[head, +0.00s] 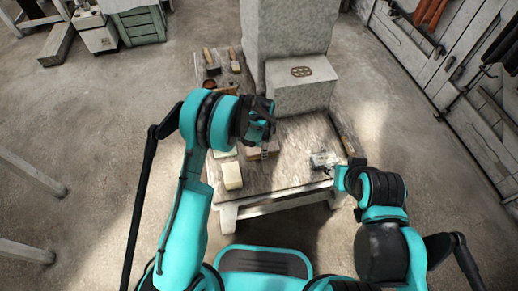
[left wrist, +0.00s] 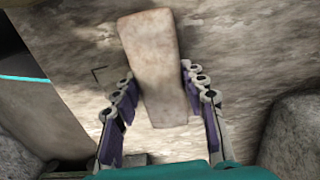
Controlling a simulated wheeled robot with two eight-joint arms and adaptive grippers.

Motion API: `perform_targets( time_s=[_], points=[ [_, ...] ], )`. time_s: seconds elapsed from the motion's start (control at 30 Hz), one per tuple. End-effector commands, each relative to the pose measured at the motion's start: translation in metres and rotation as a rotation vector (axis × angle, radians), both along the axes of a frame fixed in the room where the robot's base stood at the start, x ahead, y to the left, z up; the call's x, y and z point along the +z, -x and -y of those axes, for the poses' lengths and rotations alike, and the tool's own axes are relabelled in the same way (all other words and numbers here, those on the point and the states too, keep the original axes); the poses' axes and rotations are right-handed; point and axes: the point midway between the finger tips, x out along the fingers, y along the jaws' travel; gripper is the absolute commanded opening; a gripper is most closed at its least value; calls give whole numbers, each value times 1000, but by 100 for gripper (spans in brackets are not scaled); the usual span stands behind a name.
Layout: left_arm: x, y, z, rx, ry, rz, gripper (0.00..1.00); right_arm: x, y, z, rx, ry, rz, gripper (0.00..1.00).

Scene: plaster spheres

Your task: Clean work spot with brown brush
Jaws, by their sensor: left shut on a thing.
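My left gripper (head: 263,144) is low over the near middle of the worn wooden bench (head: 285,180). In the left wrist view its two fingers (left wrist: 158,88) are closed on either side of a pale brown block-shaped piece (left wrist: 150,55), which looks like the brown brush's body. Its bristles are hidden. In the head view a brown block (head: 257,154) shows just under this gripper. My right gripper (head: 323,161) is over the bench's right part; its fingers are too small to read. I cannot pick out a marked work spot.
A large grey stone block (head: 300,92) stands at the back of the bench. A cream block (head: 231,175) lies at the near left. Small wooden-handled tools (head: 211,62) lie at the back left. A long brown piece (head: 342,132) lies along the right edge.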

Motion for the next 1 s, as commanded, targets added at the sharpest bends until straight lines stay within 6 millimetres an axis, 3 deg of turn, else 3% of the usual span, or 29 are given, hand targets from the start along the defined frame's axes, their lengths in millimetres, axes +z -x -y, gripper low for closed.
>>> perform_targets(
  time_s=[0.53, 0.77, 1.0],
  points=[
    [-1, -8, 25, 0, 0, 0, 19, 0, 0, 0, 0, 0, 0, 40],
    [-1, -8, 24, 1, 0, 0, 19, 0, 0, 0, 0, 0, 0, 40],
    [0, -4, 11, 2, 0, 0, 19, 0, 0, 0, 0, 0, 0, 40]
  ],
)
